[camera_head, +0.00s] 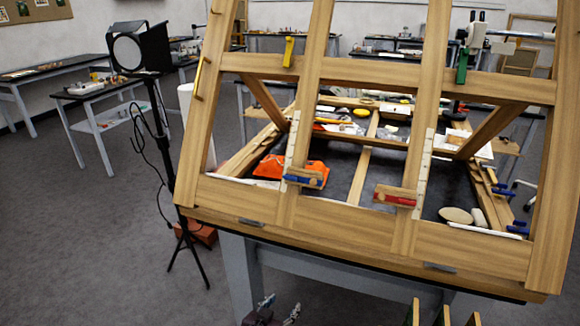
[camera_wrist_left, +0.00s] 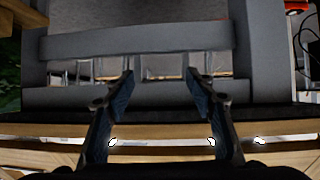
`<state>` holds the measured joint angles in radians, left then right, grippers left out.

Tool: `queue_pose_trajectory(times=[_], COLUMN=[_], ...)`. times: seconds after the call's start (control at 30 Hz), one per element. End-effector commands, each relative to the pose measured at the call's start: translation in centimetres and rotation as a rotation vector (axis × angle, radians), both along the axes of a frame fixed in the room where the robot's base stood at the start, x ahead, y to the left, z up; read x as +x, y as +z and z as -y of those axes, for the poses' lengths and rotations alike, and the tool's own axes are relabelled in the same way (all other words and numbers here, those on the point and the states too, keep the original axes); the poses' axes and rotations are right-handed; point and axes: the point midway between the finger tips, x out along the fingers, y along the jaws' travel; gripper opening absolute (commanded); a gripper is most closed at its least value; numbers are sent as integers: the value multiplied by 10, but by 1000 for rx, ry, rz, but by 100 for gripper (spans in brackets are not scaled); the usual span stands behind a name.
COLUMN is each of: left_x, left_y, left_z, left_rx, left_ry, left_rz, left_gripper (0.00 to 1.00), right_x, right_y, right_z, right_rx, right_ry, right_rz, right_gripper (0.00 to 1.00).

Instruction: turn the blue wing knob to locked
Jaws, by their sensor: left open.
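The blue wing knob (camera_head: 303,178) sits at the lower end of a white ruled strip on the left upright of the slanted wooden frame (camera_head: 360,222). A small wooden block is at the knob; its lock setting is too small to read. My left gripper (camera_head: 279,305) is low at the bottom edge of the head view, below the frame and well apart from the knob. In the left wrist view the same gripper (camera_wrist_left: 160,82) has its two fingers spread with nothing between them. The knob does not show in that view. My right gripper is not in view.
A red knob (camera_head: 394,198) sits on the right upright. A yellow clamp (camera_head: 288,52) and a green clamp (camera_head: 462,62) are on the upper crossbar. An orange cloth (camera_head: 290,168) lies behind the frame.

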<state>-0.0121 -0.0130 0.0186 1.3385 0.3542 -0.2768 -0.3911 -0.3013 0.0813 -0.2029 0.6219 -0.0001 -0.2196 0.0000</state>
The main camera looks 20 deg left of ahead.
Motion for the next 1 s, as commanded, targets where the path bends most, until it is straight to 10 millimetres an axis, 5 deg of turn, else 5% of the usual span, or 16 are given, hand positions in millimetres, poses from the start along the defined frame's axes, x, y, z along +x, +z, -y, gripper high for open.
queue_pose_trajectory(times=[0.03, 0.1, 0.2, 0.33, 0.5, 1.0], left_x=[28, 53, 74, 84, 89, 152], left_y=[71, 142, 228, 301, 336, 336], left_z=[-5, -12, -21, -31, -36, -33], left_rx=[-8, -14, -18, -17, -16, -15], left_ry=[12, 23, 37, 50, 56, 54], left_rz=[94, 203, 334, 446, 502, 502], left_gripper=[51, 51, 51, 51, 51, 51], right_x=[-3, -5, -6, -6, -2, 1], right_y=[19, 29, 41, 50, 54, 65], right_z=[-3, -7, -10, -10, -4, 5], right_rx=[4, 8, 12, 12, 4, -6], right_ry=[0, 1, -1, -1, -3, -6], right_rz=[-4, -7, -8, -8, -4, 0], right_gripper=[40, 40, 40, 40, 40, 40])
